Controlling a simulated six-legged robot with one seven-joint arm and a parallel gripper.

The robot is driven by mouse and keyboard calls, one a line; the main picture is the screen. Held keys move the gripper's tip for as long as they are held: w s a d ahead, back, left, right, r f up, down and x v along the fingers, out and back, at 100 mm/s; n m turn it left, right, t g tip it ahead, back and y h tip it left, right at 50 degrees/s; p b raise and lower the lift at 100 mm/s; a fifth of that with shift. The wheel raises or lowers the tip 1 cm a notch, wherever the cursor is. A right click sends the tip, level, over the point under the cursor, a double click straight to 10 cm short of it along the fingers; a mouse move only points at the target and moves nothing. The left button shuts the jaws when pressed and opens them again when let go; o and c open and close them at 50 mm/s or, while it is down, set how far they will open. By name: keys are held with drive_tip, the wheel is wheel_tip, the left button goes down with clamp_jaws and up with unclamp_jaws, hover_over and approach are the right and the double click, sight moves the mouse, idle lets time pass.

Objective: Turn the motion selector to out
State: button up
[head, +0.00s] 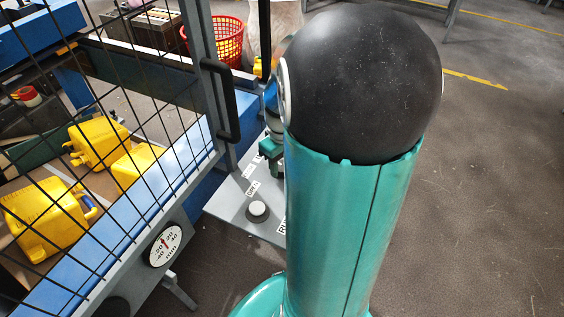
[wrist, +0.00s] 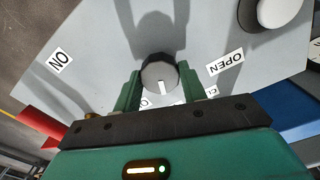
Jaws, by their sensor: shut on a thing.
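A round dark grey knob (wrist: 158,70) with a white pointer mark stands on the grey control panel (wrist: 95,62), between the fingers of my gripper (wrist: 159,88). My gripper is shut on this knob. The pointer mark faces down in the wrist view, towards my gripper's body. Two labels close to the knob are partly hidden by my gripper, so I cannot read them in full. In the head view my gripper (head: 271,158) is over the panel (head: 232,200), and my arm hides the knob.
Floor at right is clear.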

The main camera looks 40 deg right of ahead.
sight(282, 166)
drive_tip(key=shift+m, duration=0.5)
drive_tip(key=m, duration=0.2)
drive_tip(key=shift+m, duration=2.5)
drive_tip(key=o, duration=1)
drive_tip(key=shift+c, duration=0.2)
drive_tip(key=shift+r, duration=0.1)
wheel_tip(282, 166, up, 14)
